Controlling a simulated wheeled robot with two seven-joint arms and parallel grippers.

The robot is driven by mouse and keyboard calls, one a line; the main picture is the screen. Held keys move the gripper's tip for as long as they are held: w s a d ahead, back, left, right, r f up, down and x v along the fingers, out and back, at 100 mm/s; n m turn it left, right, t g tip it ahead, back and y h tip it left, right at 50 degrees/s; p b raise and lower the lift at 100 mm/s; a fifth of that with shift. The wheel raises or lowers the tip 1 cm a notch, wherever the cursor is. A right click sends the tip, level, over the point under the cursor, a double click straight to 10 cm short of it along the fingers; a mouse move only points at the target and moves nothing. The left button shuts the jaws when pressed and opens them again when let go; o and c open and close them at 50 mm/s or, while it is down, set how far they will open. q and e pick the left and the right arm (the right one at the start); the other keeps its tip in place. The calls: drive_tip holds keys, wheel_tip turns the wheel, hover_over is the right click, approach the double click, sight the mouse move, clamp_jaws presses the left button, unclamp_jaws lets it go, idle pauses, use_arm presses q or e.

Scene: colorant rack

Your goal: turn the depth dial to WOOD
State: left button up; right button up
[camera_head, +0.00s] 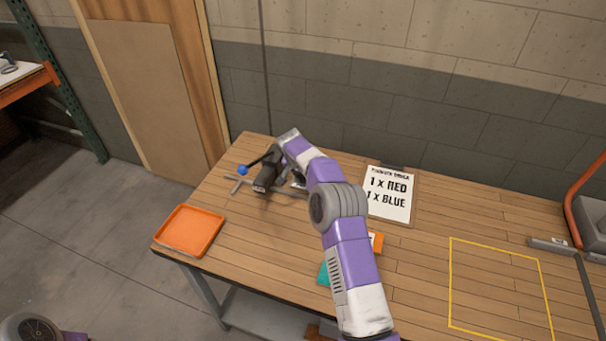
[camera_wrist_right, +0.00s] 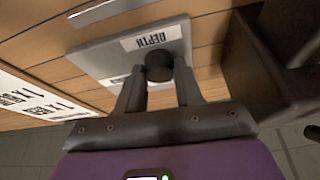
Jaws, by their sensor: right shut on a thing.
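The depth dial (camera_wrist_right: 159,67) is a dark round knob on a light grey plate (camera_wrist_right: 105,55) marked DEPTH, in the right wrist view. My right gripper (camera_wrist_right: 160,80) is shut on the dial, with one finger on each side. No WOOD mark is readable, and I cannot tell the dial's setting. In the head view my right arm reaches over the table and hides the dial and most of the gripper. My left gripper is out of view; only a piece of my left arm shows at the bottom left.
A dark device (camera_head: 268,172) with a blue-knobbed lever (camera_head: 243,170) stands close beside the dial. An order sheet (camera_head: 390,193) reads 1 x RED, 1 x BLUE. An orange tray (camera_head: 188,231) sits at the table's left. A yellow outline (camera_head: 451,280) marks clear tabletop at the right.

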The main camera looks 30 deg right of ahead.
drive_tip(key=shift+w+m+g+p, duration=0.1)
drive_tip(key=shift+m+g+p, duration=0.3)
drive_tip(key=shift+m, duration=0.6)
drive_tip(key=o, duration=1)
drive_tip(key=shift+r, duration=0.1)
drive_tip(key=v, duration=0.7)
drive_tip(key=shift+a+r+p, duration=0.15)
drive_tip(key=shift+a+p, duration=0.05)
drive_tip(key=shift+p, duration=0.2)
